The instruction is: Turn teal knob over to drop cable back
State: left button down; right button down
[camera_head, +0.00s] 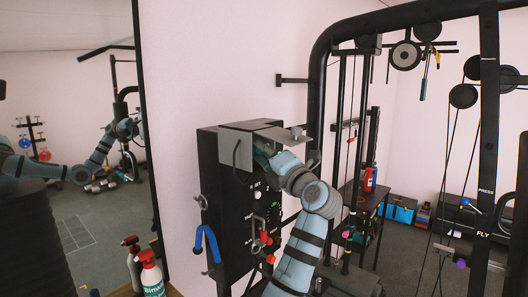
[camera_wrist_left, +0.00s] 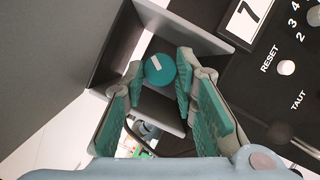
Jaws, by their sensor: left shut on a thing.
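The teal knob (camera_wrist_left: 160,70), round with a pale line on its face, sits in a recess between grey metal plates in the left wrist view. My left gripper (camera_wrist_left: 161,78) is shut on it, with one green-padded finger on each side. In the head view my left gripper (camera_head: 263,153) reaches under the metal hood (camera_head: 262,132) of the black box, and the knob is hidden there. A thin dark cable (camera_wrist_left: 150,153) runs below the fingers in the wrist view; I cannot tell where it ends. My right gripper is not in view.
The black box's panel (camera_head: 243,215) carries red knobs (camera_head: 266,238) and a white RESET button (camera_wrist_left: 286,67). Gym frame bars (camera_head: 316,120) stand close on the right. Bottles (camera_head: 150,275) stand at lower left, beside the mirror (camera_head: 80,150).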

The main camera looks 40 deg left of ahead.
pick_arm(q)
jog(key=c, duration=1.6)
grip_release()
jog(key=shift+o, duration=0.2)
jog(key=v, duration=1.2)
